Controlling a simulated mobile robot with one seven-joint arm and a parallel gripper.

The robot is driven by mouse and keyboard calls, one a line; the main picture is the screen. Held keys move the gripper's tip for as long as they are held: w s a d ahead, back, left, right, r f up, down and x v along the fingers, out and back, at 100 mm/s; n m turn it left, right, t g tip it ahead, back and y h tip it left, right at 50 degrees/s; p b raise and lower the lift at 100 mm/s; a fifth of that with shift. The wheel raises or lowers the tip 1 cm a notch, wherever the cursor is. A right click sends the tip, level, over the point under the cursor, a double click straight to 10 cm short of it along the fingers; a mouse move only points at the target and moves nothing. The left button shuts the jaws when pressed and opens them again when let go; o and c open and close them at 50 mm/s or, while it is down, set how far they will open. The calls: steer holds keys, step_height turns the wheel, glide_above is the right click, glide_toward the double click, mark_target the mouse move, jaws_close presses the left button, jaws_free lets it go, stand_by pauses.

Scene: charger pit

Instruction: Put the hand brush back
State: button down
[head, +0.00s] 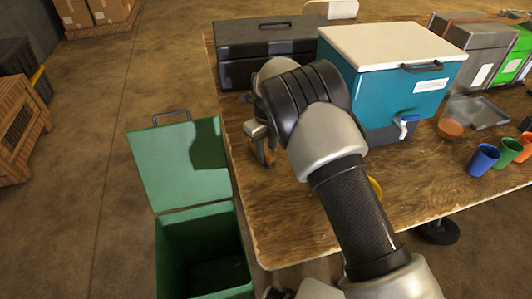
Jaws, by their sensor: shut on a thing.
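My gripper (264,156) points down above the left edge of the wooden table, to the right of a green box's raised lid. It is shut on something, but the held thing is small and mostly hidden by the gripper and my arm. I cannot make out a hand brush clearly anywhere in the head view. The green box (172,258) stands on the floor left of the table with its lid (160,172) open. Its inside is dark and I cannot see anything in it.
The table (285,225) holds a black toolbox (240,42), a teal cooler (400,85) with a white lid, and several cups, including a blue cup (482,160). Part of a yellow thing (376,188) shows behind my arm. A wooden crate (20,125) stands at far left. Floor left of the green box is clear.

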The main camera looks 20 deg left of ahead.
mark_target(266, 149)
steer(key=shift+f, duration=0.15)
steer(key=c, duration=1.4)
jaws_free()
step_height(266, 149, up, 12)
steer(key=p, duration=0.1)
steer(key=shift+r, duration=0.25)
